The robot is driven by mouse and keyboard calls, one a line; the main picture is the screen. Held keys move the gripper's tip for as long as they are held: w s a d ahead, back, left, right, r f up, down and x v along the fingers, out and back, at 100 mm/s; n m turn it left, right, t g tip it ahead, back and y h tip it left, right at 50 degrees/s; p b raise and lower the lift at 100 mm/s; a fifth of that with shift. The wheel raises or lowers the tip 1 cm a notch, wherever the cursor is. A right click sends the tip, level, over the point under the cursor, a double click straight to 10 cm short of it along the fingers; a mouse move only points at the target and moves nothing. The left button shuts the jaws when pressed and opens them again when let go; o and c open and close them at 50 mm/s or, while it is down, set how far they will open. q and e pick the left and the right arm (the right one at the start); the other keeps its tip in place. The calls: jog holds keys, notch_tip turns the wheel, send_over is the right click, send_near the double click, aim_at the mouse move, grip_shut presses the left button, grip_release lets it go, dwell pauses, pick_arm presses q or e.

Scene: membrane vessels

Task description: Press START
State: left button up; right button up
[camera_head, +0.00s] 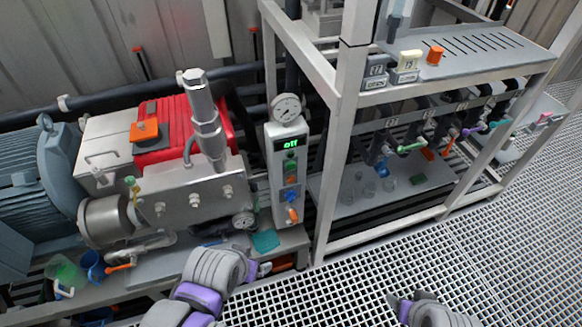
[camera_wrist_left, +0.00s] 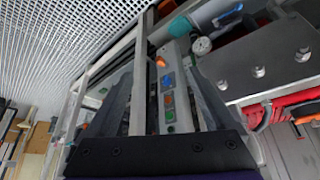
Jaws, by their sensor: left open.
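The control panel (camera_head: 281,188) is a narrow grey upright box with a green "off" display (camera_head: 291,144). Down its front are green buttons (camera_head: 291,155), a red-orange button (camera_head: 291,180), a blue switch (camera_head: 291,196) and an orange knob (camera_head: 293,214). No START label is legible. My left gripper (camera_head: 263,268) is low in front of the panel, apart from it. In the left wrist view its open, empty fingers (camera_wrist_left: 168,62) frame the panel, with the blue switch (camera_wrist_left: 167,82) and green button (camera_wrist_left: 170,115) between them. My right gripper (camera_head: 394,301) is over the grating, its fingers unclear.
A pressure gauge (camera_head: 286,108) tops the panel. A pump with a steel block (camera_head: 195,198) stands left. A metal rack (camera_head: 338,150) with glassware and valves stands right, its post close to the panel. The grating floor (camera_head: 400,258) in front is clear.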

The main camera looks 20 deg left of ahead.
pick_arm(q)
jog(key=shift+c, duration=0.3)
grip_shut()
dwell(1.4)
